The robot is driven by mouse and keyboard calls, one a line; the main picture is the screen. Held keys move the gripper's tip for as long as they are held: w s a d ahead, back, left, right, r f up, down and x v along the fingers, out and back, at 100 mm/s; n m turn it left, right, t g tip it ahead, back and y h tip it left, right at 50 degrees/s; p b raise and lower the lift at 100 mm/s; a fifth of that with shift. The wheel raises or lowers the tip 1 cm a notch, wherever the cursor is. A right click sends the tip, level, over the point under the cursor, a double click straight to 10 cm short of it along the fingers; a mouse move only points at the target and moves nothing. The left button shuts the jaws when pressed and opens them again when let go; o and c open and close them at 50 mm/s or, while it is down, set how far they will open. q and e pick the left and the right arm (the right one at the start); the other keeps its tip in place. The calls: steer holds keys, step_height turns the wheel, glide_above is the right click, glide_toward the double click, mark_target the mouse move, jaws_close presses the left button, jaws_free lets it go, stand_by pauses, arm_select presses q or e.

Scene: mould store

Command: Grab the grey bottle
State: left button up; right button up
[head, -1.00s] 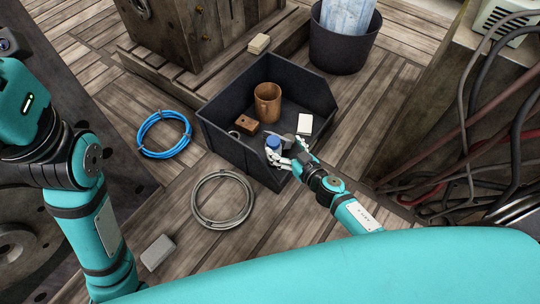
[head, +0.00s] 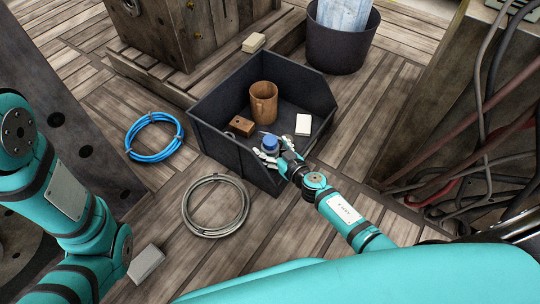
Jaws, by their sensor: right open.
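The grey bottle (head: 270,146) with a blue cap is near the front corner of a dark open-front bin (head: 222,146). Its lower part is mostly hidden by my right gripper. My right gripper (head: 274,152) is open, its fingers on either side of the bottle; I cannot tell whether they touch it. My left arm shows at the left edge, but its gripper is out of the picture.
In the bin stand a brown mug (head: 264,103), a brown block (head: 241,126) and a white box (head: 303,124). A blue cable coil (head: 154,137), a grey coil (head: 216,206) and a grey block (head: 146,264) lie on the floor. A dark bucket (head: 337,48) stands behind.

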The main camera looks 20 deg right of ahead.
steer(key=shift+w+a+f, duration=0.2)
steer(key=shift+w+f, duration=0.05)
steer(key=shift+w, duration=0.4)
steer(key=c, duration=1.7)
